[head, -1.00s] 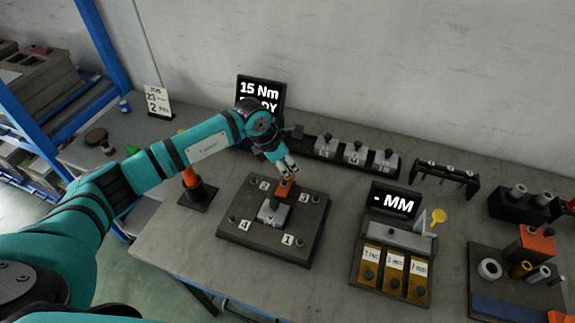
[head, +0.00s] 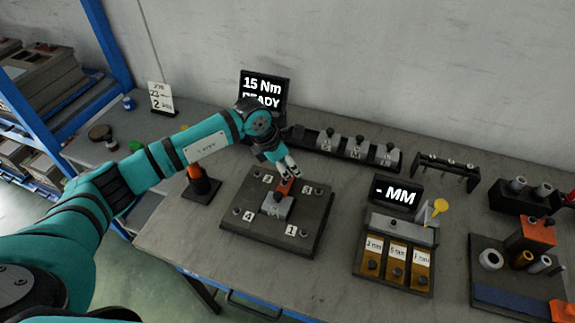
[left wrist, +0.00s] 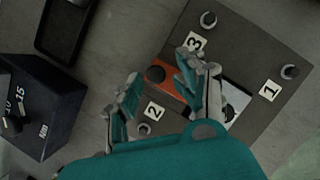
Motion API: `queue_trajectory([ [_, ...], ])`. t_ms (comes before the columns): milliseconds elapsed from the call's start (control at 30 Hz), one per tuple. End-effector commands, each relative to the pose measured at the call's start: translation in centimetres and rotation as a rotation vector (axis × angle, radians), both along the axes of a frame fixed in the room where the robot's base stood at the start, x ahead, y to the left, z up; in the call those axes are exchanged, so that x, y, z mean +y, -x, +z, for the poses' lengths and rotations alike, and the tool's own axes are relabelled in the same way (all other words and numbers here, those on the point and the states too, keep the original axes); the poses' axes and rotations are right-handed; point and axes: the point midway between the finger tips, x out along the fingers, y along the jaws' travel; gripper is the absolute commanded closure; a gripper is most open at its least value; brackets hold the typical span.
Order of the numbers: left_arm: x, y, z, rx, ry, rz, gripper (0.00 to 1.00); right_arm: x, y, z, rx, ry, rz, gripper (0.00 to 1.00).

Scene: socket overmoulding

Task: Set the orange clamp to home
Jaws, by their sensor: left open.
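The orange clamp (head: 285,187) sits on the dark square plate (head: 310,226), at the back edge of the grey metal block (head: 275,207) in the plate's middle. My left gripper (head: 288,169) is over the clamp's far end, fingers pointing down. In the left wrist view the orange clamp (left wrist: 166,76) shows between the parted fingers of my left gripper (left wrist: 158,88). The gripper is open, and part of the clamp is hidden behind one finger. I cannot tell whether a finger touches it. My right gripper is not in view.
A display reading "15 Nm READY" (head: 262,90) stands behind my left wrist. A rack of grey blocks (head: 330,146) lies behind the plate. A box of labelled bins (head: 366,262) stands to its right. An orange-topped driver stand (head: 199,188) is to its left.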

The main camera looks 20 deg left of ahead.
Motion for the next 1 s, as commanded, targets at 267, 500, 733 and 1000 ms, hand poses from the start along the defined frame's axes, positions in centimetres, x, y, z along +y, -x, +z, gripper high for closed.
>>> queue_trajectory([
  [267, 1.2, 0.8, 3.2, -0.002, -0.003, 0.002, 0.57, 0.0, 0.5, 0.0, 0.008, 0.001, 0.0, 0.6],
  [500, 2.5, 2.1, 7.9, -0.002, -0.002, 0.0, 0.57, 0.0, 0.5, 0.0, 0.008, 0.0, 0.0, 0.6],
  [733, 3.2, 2.8, 10.6, 0.001, -0.001, 0.0, 0.57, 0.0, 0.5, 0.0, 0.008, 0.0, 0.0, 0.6],
  [1000, 3.3, 3.0, 11.0, 0.002, -0.001, 0.0, 0.57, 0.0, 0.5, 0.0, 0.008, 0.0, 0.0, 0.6],
])
